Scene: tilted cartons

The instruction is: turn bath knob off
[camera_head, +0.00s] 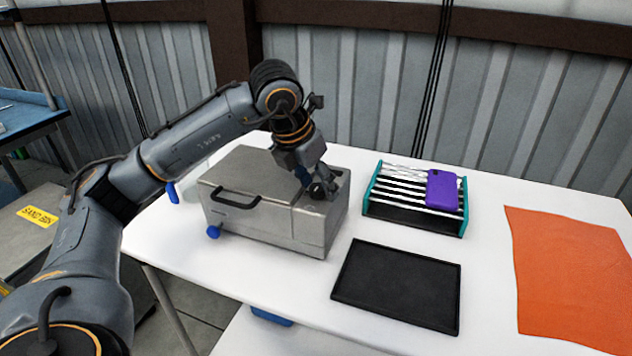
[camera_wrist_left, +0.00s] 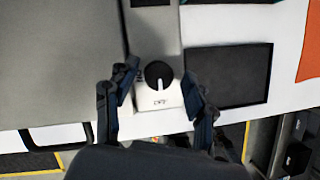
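The bath is a grey metal box (camera_head: 265,235) with a black-handled lid, standing at the left of the white table. Its control panel is on the right part of its top. In the left wrist view, the round black bath knob (camera_wrist_left: 158,73) with a white pointer line sits on a pale panel (camera_wrist_left: 150,98). My left gripper (camera_head: 322,190) is over this part of the bath, pointing down. In the wrist view its fingers (camera_wrist_left: 159,76) are spread on either side of the knob, with gaps visible. In the head view the gripper hides the knob. My right gripper is not in view.
A black tray (camera_head: 397,285) lies right of the bath. A teal-ended rack (camera_head: 373,190) with a purple case (camera_head: 442,190) on it stands behind the tray. An orange sheet (camera_head: 570,275) lies at the right. White table (camera_head: 485,270) is bare between them.

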